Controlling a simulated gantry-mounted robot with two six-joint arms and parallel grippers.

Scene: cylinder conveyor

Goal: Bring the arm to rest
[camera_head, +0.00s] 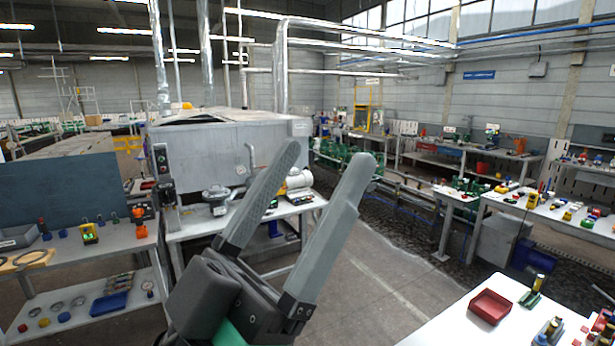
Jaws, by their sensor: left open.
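My left gripper (317,166) stands large in the middle of the head view. Its two long grey fingers point up and to the right. They are spread apart, with nothing between them. It is raised in front of a grey machine housing and a bench, and I see no contact with anything. My right gripper is not in view.
A white table (462,318) at the lower right holds a red tray (490,307) and small cylinder parts. A shelf bench (100,245) with small items stands at left. A grey machine (215,150) stands behind. Open floor (385,275) lies right of my gripper.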

